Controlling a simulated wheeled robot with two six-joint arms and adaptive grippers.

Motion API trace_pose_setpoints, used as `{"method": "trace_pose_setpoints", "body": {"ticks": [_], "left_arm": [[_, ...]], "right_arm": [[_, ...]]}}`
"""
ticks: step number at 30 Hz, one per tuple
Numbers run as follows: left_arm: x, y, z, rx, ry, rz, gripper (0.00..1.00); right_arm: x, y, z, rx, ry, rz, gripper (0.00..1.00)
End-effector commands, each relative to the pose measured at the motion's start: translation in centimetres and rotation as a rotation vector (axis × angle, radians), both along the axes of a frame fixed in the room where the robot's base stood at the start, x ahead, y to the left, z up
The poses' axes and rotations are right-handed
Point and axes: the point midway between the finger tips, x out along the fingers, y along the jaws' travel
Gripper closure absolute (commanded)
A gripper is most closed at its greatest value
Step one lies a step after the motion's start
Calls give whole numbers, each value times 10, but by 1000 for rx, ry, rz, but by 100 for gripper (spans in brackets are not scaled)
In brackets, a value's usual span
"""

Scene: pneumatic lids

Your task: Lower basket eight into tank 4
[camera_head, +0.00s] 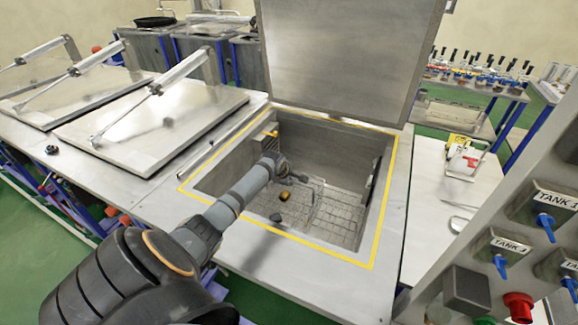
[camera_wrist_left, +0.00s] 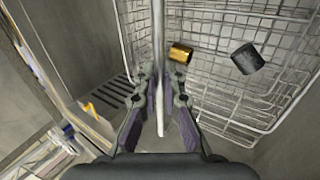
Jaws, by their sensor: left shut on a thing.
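The open tank (camera_head: 382,200) has a yellow-edged rim, and its lid (camera_head: 345,55) stands raised at the back. A wire basket (camera_head: 335,215) is down inside the tank, near its floor; whether it rests there I cannot tell. A gold-and-black part and a dark part lie in it. My left gripper (camera_head: 300,180) reaches into the tank from the left. In the left wrist view the gripper (camera_wrist_left: 160,95) is shut on the basket's upright handle (camera_wrist_left: 158,40). The wire basket (camera_wrist_left: 225,95) holds a gold part (camera_wrist_left: 180,53) and a dark cylinder (camera_wrist_left: 247,58). No basket number is readable.
Closed lids (camera_head: 150,125) with pneumatic cylinders lie to the left. A control panel (camera_head: 500,245) with tank labels and blue valve handles stands at the right. A white table (camera_head: 440,215) beside the tank carries a yellow-tagged item (camera_head: 458,142). A blue-framed rack (camera_head: 475,85) stands behind.

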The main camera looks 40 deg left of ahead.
Motion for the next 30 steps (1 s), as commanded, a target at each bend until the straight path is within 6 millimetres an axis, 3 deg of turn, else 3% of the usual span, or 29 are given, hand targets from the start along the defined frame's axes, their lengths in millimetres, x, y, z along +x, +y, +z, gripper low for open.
{"method": "trace_pose_setpoints", "body": {"ticks": [14,15,20,30], "left_arm": [[2,1,-1,3,-7,-2,100],[2,0,-1,3,-7,-2,88],[2,0,-2,2,-6,-1,67],[-2,0,-5,0,4,1,66]], "right_arm": [[0,0,-2,0,0,0,36],[0,0,-2,0,0,0,36],[0,0,-2,-1,0,0,36],[0,-4,-2,-5,0,1,36]]}}
